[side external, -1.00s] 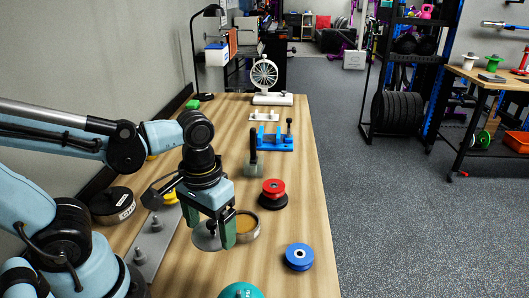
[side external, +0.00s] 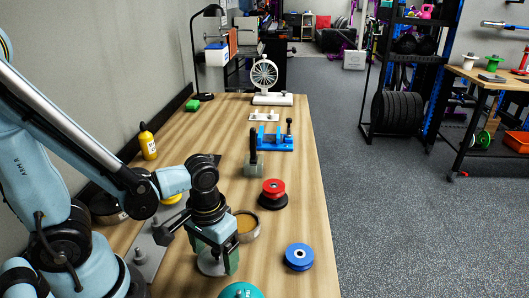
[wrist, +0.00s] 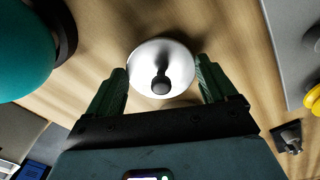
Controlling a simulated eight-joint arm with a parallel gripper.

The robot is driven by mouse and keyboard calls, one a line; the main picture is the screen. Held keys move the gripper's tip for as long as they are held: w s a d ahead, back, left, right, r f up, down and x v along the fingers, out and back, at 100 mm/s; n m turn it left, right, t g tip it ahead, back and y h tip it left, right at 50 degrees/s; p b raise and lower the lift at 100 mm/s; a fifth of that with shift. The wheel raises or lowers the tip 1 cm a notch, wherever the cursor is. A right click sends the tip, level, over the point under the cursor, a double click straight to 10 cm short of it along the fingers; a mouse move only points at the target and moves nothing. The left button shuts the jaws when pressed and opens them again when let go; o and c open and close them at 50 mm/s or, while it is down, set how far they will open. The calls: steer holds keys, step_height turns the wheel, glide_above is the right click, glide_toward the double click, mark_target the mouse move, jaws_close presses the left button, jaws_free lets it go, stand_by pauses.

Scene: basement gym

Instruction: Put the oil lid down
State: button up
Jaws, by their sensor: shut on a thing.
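The oil lid is a pale metal disc with a dark knob (wrist: 160,58) in the wrist view. My gripper (wrist: 161,80) is shut on it, with a green finger at each side of the disc. In the side view my gripper (side external: 213,260) points down over the wooden bench, and the lid (side external: 208,266) shows between its fingers, low over the wood. I cannot tell whether it touches the bench. The open round tin with amber oil (side external: 246,225) stands just behind and right of my gripper, apart from the lid.
A teal round object (side external: 241,291) is close in front of my gripper. A blue wheel (side external: 298,257) lies to the right, and a red wheel (side external: 273,188) behind the tin. A grey plate (side external: 150,250) is on the left. Bare wood lies between lid and blue wheel.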

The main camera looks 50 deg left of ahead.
mark_target(214, 252)
steer(key=shift+f, duration=0.45)
steer(key=shift+f, duration=0.15)
steer(key=o, duration=0.8)
steer(key=shift+r, duration=6.05)
steer(key=w+a+m+t, duration=0.1)
steer(key=w+t, duration=0.1)
steer(key=w+a+r+m+t, duration=0.1)
steer(key=w+t, duration=0.1)
steer(key=w, duration=0.1)
steer(key=w+a+m+t, duration=0.1)
steer(key=w+t, duration=0.1)
steer(key=t, duration=0.1)
steer(key=shift+w+a+r, duration=0.3)
steer(key=shift+w+a, duration=0.05)
